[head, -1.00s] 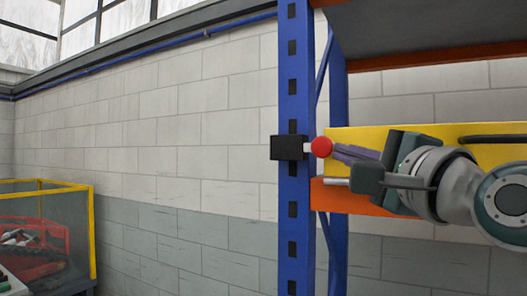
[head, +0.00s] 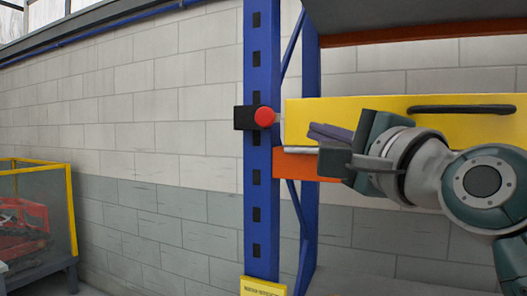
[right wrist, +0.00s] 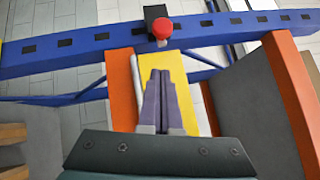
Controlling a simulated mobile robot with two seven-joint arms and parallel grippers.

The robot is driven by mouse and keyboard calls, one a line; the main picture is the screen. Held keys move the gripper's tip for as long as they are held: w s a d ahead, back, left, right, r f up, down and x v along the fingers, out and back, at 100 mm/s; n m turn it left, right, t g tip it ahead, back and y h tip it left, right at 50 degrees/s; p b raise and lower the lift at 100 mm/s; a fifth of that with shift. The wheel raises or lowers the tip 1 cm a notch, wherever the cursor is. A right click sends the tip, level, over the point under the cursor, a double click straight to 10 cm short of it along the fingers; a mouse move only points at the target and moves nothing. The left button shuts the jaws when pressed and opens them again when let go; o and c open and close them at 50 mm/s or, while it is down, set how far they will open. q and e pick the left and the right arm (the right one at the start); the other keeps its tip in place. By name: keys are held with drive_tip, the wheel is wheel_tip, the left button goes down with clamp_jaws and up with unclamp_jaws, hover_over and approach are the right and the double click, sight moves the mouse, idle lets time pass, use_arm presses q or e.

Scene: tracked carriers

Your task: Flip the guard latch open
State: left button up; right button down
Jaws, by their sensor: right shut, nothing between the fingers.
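The guard latch is a black block (head: 244,118) with a red ball knob (head: 264,117) on the blue rack post. The knob overlaps the block's right edge; its stem is hidden in the head view. In the right wrist view the red knob (right wrist: 162,28) sits just below the black block (right wrist: 155,12). My right gripper (head: 313,132) is shut and empty, pointing left, right of and slightly below the knob with a gap between. Its purple-grey fingers (right wrist: 160,75) also show in the right wrist view. My left gripper is out of view.
A yellow panel (head: 345,112) with a black bar handle (head: 460,109) lies behind my right gripper. An orange beam (head: 293,162) runs below it and a shelf (head: 420,15) above. The blue post (head: 262,200) stands left. A yellow-framed bin (head: 70,200) is far left.

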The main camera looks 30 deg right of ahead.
drive_tip(key=v, duration=0.7)
drive_tip(key=shift+a, duration=0.1)
drive_tip(key=shift+f, duration=0.1)
